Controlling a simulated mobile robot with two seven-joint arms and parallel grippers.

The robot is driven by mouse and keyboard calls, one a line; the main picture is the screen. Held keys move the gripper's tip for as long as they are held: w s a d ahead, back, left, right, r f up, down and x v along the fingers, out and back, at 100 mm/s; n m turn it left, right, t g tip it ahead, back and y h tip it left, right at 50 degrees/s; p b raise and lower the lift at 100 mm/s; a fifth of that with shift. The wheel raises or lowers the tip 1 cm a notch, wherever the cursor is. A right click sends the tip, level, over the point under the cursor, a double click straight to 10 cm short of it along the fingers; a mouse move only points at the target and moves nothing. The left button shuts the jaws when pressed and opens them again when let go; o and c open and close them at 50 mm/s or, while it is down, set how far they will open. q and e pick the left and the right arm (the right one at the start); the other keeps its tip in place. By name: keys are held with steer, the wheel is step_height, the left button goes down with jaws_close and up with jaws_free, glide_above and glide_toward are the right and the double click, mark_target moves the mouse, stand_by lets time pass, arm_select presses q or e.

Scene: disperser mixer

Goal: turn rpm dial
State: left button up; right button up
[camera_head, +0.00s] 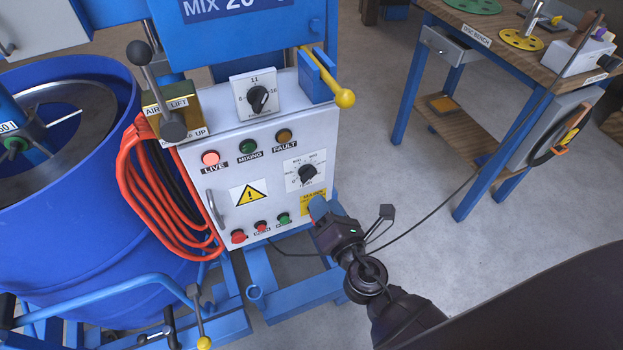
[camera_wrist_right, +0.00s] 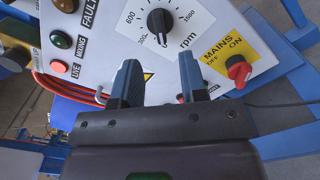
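The rpm dial (camera_head: 307,174) is a black knob on a white scale plate, on the right part of the grey control panel (camera_head: 190,160). In the right wrist view the rpm dial (camera_wrist_right: 160,20) stands just beyond and between the fingertips, its pointer toward the low end of the scale. My right gripper (camera_head: 318,208) is just below and right of the dial, in front of the yellow mains label. Its two blue-tipped fingers (camera_wrist_right: 158,70) are apart with nothing between them. My left gripper is not in view.
A red mains switch (camera_wrist_right: 239,70) sits close beside the dial. Another black dial (camera_head: 257,98) stands above the panel. A yellow-knobbed lever (camera_head: 344,97) sticks out at upper right. Orange cables (camera_head: 150,200) hang at left. A wooden bench (camera_head: 500,45) stands right, with open floor between.

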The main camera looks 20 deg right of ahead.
mark_target(310, 179)
steer(key=w+p, duration=0.1)
steer(key=w, duration=0.6)
steer(key=shift+w+a, duration=0.15)
steer(key=shift+w, duration=0.25)
jaws_close()
